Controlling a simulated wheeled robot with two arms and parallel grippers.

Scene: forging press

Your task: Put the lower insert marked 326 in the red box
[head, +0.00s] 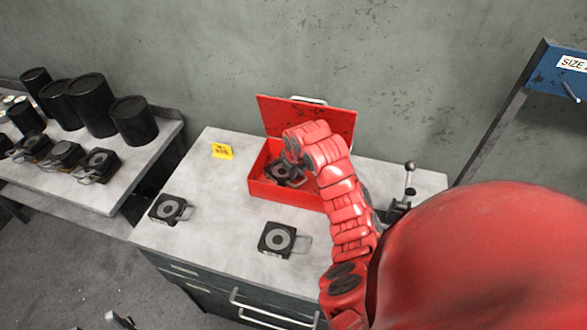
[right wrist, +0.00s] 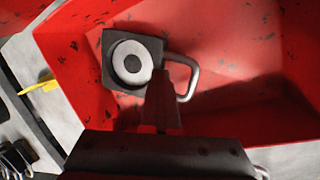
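The open red box (head: 262,190) stands at the back of the grey table, lid raised. A dark square insert with a pale ring and a wire handle (head: 279,173) is inside it. It also shows in the right wrist view (right wrist: 108,76), ring face to the camera. My right gripper (head: 294,158) reaches into the box. In the wrist view its dark finger (right wrist: 160,105) overlaps the lower part of the handle; whether it grips is unclear. Two similar inserts lie on the table, one left (head: 167,208) and one in front (head: 277,239). No number is readable. My left gripper is not clearly seen.
A yellow note (head: 222,151) lies left of the box. A lever device (head: 408,185) stands at the table's right. A side table at left holds black cylinders (head: 92,105) and several more inserts (head: 98,164). The table's front left is clear around the two inserts.

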